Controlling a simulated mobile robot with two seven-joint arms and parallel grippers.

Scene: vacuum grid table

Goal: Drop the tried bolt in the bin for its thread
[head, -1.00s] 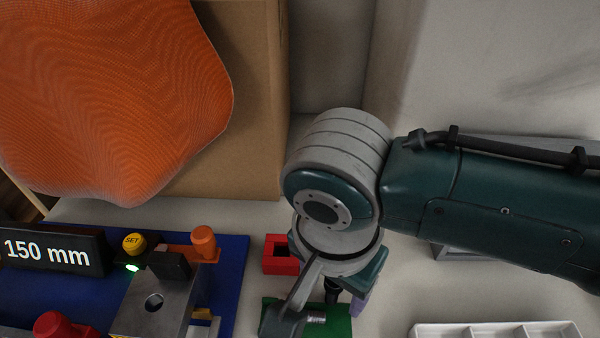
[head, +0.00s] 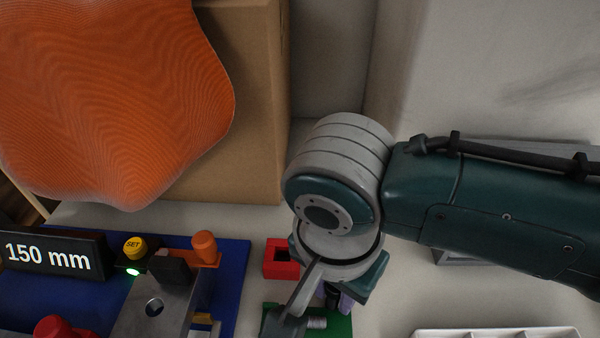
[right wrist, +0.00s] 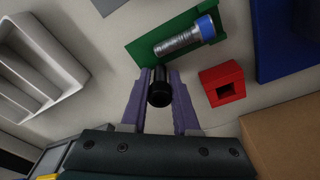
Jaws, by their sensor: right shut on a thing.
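My right gripper (right wrist: 159,100) has purple fingers shut on a black, round-ended bolt-like piece (right wrist: 159,88). Its far end points toward a green holder (right wrist: 150,45); I cannot tell whether they touch. A silver threaded bolt with a blue head (right wrist: 184,40) lies across the green holder. In the head view the right gripper (head: 333,298) is above the green holder (head: 341,327), mostly hidden under my wrist, and the silver thread (head: 317,323) shows beside it. A white compartment tray (head: 424,333) is at the lower right. My left gripper is not in view.
A red block with a square hole (head: 270,268) stands behind the green holder. To the left a blue mat (head: 237,262) carries a metal block (head: 135,310) and a "150 mm" display (head: 48,254). A cardboard box (head: 258,150) stands at the back.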

